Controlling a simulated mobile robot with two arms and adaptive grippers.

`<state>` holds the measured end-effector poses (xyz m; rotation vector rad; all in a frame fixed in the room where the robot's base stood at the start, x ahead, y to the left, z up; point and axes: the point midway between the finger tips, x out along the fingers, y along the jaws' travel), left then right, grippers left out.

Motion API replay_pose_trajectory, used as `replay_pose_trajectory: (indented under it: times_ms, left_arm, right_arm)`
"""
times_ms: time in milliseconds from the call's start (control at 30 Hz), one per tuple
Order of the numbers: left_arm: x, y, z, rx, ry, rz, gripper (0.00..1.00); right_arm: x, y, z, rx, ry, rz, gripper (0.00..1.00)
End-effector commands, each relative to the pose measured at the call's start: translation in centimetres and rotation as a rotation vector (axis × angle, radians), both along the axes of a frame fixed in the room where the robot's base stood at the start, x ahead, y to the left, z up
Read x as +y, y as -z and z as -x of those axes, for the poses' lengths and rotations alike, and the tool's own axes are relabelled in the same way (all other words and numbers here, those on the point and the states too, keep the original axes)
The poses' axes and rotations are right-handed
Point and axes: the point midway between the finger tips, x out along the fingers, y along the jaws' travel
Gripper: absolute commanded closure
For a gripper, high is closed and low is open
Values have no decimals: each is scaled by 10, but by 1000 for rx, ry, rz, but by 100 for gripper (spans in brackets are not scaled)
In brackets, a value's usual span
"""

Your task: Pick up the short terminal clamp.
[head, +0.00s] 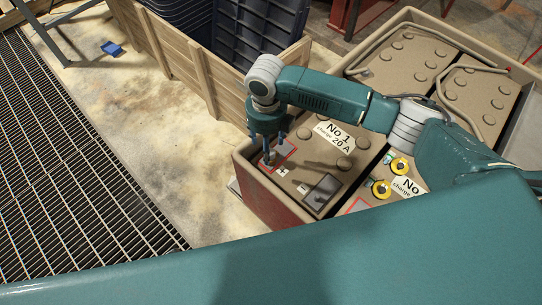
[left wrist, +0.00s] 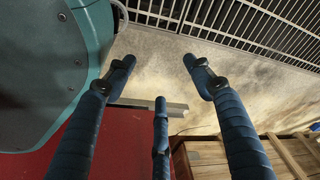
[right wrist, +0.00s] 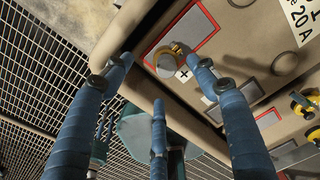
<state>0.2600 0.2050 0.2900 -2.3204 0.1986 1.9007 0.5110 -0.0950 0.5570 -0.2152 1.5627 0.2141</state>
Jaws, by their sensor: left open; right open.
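A small brass ring-shaped piece (right wrist: 175,50), which looks like the short terminal clamp, sits on a round post inside a red-outlined square beside the "+" mark. My right gripper (right wrist: 160,64) is open, with its fingertips on either side of that piece in the picture; I cannot tell whether they touch it. In the head view my right gripper (head: 274,154) points down over the near-left corner of the "No 1" battery (head: 312,160) and hides the piece. My left gripper (left wrist: 158,63) is open and empty over the floor beside a red wall. It is not visible in the head view.
Two yellow round fittings (head: 381,188) sit on the neighbouring battery. A grey square plate (head: 322,190) lies by the "−" mark. A wooden crate (head: 200,70) with dark bins stands behind. Floor grating (head: 70,170) runs along the left. Further batteries (head: 410,60) stand at the back right.

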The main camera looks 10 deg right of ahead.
Motion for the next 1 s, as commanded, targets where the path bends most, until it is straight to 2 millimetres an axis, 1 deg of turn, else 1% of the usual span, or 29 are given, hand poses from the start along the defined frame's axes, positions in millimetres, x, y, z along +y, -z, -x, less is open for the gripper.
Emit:
replay_pose_trajectory:
  times_ms: [133,267,400,500,667,700,767,800,867,900,967,1000]
  left_arm:
    - [-1,-7,-5,-7,-1,2,47]
    - [-2,-19,-12,-15,-3,2,47]
    - [-2,-31,-18,-21,-4,3,47]
    - [-2,-34,-19,-21,-4,3,47]
    - [-2,-34,-18,-20,-4,2,47]
    - [-2,-34,-18,-20,-4,2,47]
    - [-2,-34,-18,-20,-4,2,47]
    - [-2,-34,-19,-20,-4,2,47]
    - [-2,-34,-19,-20,-4,2,47]
    - [-2,-34,-19,-20,-4,2,47]
    - [-2,-34,-19,-20,-4,2,47]
    - [-2,-34,-19,-20,-4,2,47]
  right_arm:
    - [-4,16,1,1,2,1,42]
    - [-10,36,3,2,2,2,42]
    - [-8,51,2,-1,1,0,42]
    - [-8,54,2,-2,1,0,42]
    - [-8,53,2,-2,1,0,42]
    - [-8,53,2,-2,1,0,46]
    - [-8,53,2,-2,1,0,58]
    - [-8,53,2,-2,1,0,66]
    - [-8,53,2,-2,1,0,77]
    - [-8,53,2,-2,1,0,85]
    - [-8,53,2,-2,1,-1,97]
    - [-8,52,1,-3,1,-1,99]
